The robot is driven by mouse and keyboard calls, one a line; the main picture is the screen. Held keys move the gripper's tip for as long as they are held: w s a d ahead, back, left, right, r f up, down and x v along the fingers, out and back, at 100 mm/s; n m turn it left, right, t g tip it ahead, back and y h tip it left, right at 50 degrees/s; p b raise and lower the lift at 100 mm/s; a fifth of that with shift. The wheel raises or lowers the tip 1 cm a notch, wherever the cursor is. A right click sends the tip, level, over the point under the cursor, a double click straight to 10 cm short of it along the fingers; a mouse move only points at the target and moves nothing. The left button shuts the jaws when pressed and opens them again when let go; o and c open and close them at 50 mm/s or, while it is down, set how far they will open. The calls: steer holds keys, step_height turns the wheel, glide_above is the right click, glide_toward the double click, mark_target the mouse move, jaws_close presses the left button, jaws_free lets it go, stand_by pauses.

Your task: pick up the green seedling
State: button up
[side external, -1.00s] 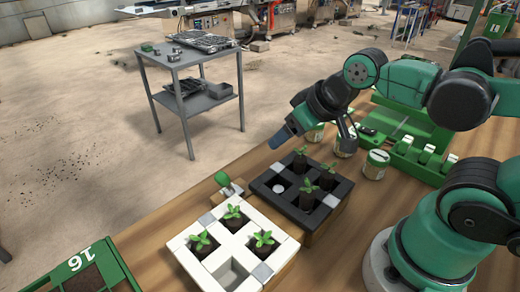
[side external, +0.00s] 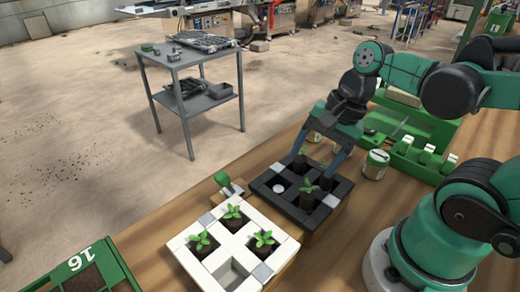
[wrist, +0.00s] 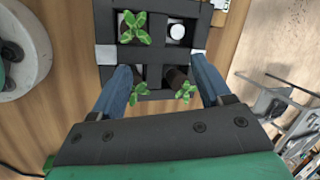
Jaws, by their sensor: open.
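A black tray (side external: 335,203) stands on the wooden bench. It holds green seedlings in dark plugs: one at the front (side external: 306,187), one at the right (side external: 326,180), and one at the back (side external: 300,163), partly hidden by my gripper. My gripper (side external: 322,158) is open and points down over the back part of this tray. In the wrist view my fingers (wrist: 161,75) stand either side of the near row, with a left seedling (wrist: 138,94) and a right seedling (wrist: 185,91) between them. A third seedling (wrist: 134,27) is farther off.
A white disc (wrist: 177,31) sits in the black tray's other cell. A white tray (side external: 199,272) with several seedlings and one empty cell adjoins it. A green-handled tool (side external: 224,181) lies beside the trays. A white jar (side external: 376,164) and green rack (side external: 415,160) stand behind right.

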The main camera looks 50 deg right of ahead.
mark_target(309, 193)
steer(key=m, duration=0.2)
steer(key=s+m+g+y, duration=0.1)
steer(key=m, duration=0.1)
steer(key=s+a+m, duration=0.1)
steer(key=m, duration=0.1)
steer(key=shift+s+r+g+y, duration=0.1)
steer(key=shift+g+y, duration=0.2)
steer(key=shift+y, duration=0.1)
steer(key=shift+x, duration=2.7)
jaws_close()
